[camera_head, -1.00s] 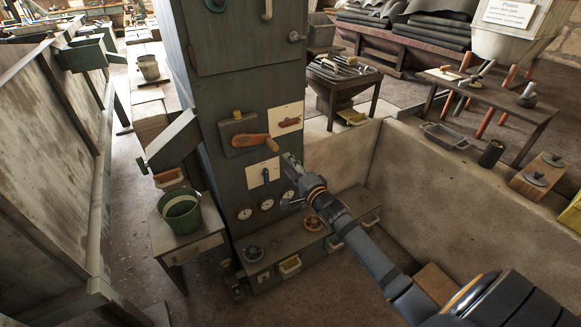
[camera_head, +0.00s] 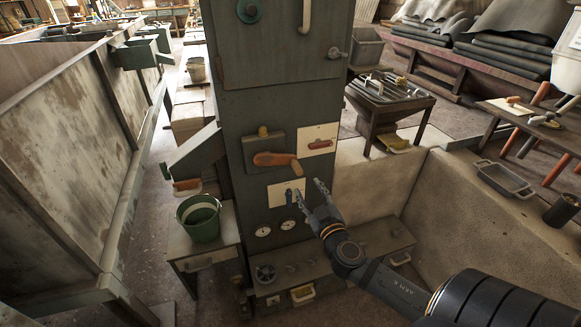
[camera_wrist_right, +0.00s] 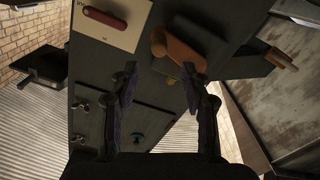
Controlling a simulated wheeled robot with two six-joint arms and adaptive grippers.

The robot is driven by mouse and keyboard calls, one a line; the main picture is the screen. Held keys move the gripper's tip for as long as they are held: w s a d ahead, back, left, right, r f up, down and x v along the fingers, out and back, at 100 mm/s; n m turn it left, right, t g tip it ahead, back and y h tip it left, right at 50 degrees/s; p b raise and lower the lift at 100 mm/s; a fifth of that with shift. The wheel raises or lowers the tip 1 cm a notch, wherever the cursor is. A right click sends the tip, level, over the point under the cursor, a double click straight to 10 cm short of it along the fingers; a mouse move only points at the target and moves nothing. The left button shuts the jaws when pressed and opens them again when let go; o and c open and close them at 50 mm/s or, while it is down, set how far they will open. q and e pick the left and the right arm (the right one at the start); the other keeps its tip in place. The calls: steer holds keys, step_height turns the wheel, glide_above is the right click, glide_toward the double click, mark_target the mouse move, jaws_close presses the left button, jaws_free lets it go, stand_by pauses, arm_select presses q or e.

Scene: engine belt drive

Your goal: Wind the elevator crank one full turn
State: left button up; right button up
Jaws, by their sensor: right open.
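The elevator crank (camera_head: 275,160), with an orange-brown arm and handle, sits on a dark plate on the front of the tall grey-green cabinet (camera_head: 285,108). A yellowish knob shows just above it. My right gripper (camera_head: 311,187) is open and empty, in front of the cabinet, to the lower right of the crank handle and apart from it. In the right wrist view the two fingers (camera_wrist_right: 159,75) are spread wide, and the crank (camera_wrist_right: 178,48) shows beyond the fingertips, nearer the right finger. My left gripper is not in view.
A white panel with a red handle (camera_head: 320,145) is right of the crank. A small lever panel (camera_head: 280,194) and dials (camera_head: 288,224) lie below. A ledge with wheels and knobs (camera_head: 330,265) runs along the base. A green bucket (camera_head: 200,226) stands on a side table.

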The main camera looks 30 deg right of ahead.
mark_target(300, 173)
steer(key=p+x, duration=0.2)
steer(key=x, duration=0.7)
steer(key=shift+w+d, duration=0.15)
steer(key=shift+w, duration=0.55)
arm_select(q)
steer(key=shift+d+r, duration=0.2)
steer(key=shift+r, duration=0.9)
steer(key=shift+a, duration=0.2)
arm_select(e)
jaws_close()
steer(key=shift+f, duration=0.1)
